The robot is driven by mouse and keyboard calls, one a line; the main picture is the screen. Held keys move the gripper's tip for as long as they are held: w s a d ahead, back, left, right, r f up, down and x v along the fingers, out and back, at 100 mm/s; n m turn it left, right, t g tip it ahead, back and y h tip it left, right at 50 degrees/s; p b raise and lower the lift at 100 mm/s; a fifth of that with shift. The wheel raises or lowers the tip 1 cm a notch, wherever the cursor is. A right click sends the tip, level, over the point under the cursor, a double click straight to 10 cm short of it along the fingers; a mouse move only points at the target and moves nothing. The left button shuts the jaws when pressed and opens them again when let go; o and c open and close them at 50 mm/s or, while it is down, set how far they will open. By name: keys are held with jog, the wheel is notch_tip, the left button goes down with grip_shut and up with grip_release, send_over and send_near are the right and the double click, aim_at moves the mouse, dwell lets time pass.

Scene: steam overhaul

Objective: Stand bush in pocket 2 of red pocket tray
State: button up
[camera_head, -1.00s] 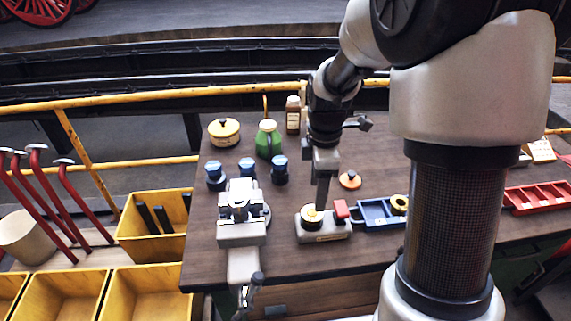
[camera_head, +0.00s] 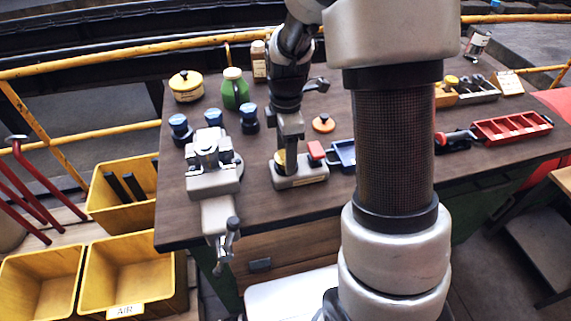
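The red pocket tray (camera_head: 545,121) lies at the right of the bench, right of my arm, with several pockets in a row; those I can see look empty. My gripper (camera_head: 289,162) points down over a grey block fixture (camera_head: 302,180) near the bench middle. A brass-yellow round piece, perhaps the bush (camera_head: 280,160), shows at the fingers, just above or on the fixture. The fingers overlap it, so I cannot tell whether they are shut on it. Pocket numbers are too small to read.
A grey vise (camera_head: 213,180) and several blue-capped jars stand left. Yellow bins (camera_head: 130,275) stand front left.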

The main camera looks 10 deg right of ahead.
jog(key=shift+r, duration=0.1)
jog(key=c, duration=1.1)
jog(key=shift+r+p, duration=1.5)
jog(key=shift+r, duration=0.5)
jog(key=shift+c, duration=0.2)
